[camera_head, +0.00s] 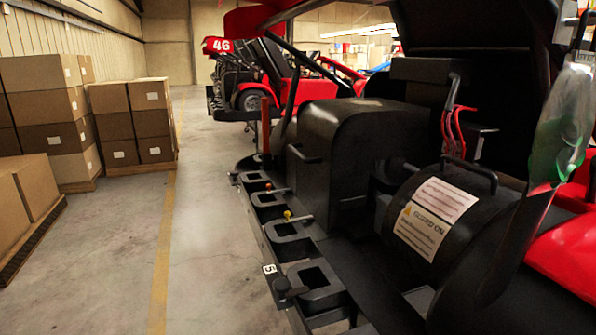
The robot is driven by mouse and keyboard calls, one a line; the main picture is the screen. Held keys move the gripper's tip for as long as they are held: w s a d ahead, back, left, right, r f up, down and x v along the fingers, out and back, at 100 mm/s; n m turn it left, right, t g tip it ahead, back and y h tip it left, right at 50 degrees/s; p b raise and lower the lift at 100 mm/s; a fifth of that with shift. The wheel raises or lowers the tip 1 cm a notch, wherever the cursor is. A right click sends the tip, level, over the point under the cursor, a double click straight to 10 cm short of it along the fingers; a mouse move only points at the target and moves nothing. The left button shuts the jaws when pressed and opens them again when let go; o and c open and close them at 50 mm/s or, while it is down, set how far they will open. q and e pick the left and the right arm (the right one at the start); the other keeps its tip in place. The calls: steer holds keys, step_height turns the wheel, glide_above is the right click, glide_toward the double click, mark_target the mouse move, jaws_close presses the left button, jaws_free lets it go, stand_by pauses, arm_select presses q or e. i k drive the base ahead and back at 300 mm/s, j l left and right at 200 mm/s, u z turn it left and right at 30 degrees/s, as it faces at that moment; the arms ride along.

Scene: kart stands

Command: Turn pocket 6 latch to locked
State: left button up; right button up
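A row of square pockets (291,231) runs along the left edge of a black kart stand (262,236). A white label (269,269) reading 5 is on the edge beside the nearest pocket. A dark knob (283,285) sits just below that label. Farther back, a thin bar with a yellow knob (287,214) and another with a red knob (268,186) lie across the pocket row. I see no readable 6, so I cannot tell which latch belongs to pocket 6 or how it is set. Neither of my grippers is in view.
Stacked cardboard boxes (134,121) stand on pallets at the left. A clear concrete aisle with a yellow line (166,238) runs between them and the stand. Black housings and a drum with warning labels (435,219) fill the right. Red karts (262,85) stand behind.

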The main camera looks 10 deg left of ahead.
mark_target(233, 174)
steer(key=i+j, duration=0.2)
steer(key=i+j+z, duration=0.15)
steer(key=j, duration=0.3)
steer(key=i+j, duration=0.25)
steer(key=i+j+z, duration=0.05)
